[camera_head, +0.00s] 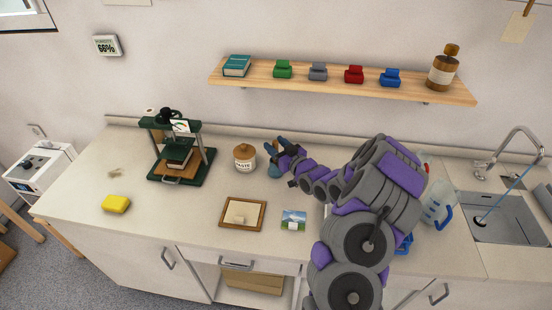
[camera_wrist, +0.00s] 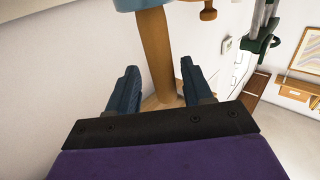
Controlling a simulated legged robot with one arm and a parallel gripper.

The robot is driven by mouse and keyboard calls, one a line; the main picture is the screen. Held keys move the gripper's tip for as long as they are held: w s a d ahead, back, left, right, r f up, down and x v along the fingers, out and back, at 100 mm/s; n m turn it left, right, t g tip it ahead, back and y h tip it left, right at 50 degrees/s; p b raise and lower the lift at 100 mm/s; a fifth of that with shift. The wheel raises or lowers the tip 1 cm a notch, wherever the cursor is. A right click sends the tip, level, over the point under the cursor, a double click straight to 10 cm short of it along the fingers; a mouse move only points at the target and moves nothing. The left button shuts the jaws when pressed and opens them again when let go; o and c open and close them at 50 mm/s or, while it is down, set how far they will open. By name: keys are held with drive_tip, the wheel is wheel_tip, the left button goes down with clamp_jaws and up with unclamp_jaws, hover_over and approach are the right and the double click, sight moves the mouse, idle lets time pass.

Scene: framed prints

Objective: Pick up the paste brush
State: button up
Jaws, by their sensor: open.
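The paste brush shows in the wrist view as a wooden handle (camera_wrist: 157,50) running between my two fingers. Its bristles are not visible. In the wrist view the handle meets a light blue holder (camera_wrist: 140,4) at the top edge; the picture appears upside down. In the head view the blue holder (camera_head: 274,171) stands on the counter beside the paste jar (camera_head: 244,158), partly covered by my gripper. My gripper (camera_head: 280,152) is open, with its dark blue fingers on either side of the handle (camera_wrist: 158,68). A gap shows between handle and fingers.
A green press (camera_head: 181,165) and a yellow sponge (camera_head: 116,204) are on the left of the counter. A wooden board (camera_head: 230,223) and a small picture (camera_head: 293,220) lie in front. A wall shelf (camera_head: 330,85) hangs above; a jug (camera_head: 437,203) stands right.

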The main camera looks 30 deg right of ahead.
drive_tip(key=shift+d, duration=0.15)
drive_tip(key=shift+c, duration=1)
drive_tip(key=shift+a, duration=0.6)
drive_tip(key=c, duration=0.6)
clamp_jaws()
drive_tip(key=shift+d, duration=0.4)
drive_tip(key=shift+r, duration=0.1)
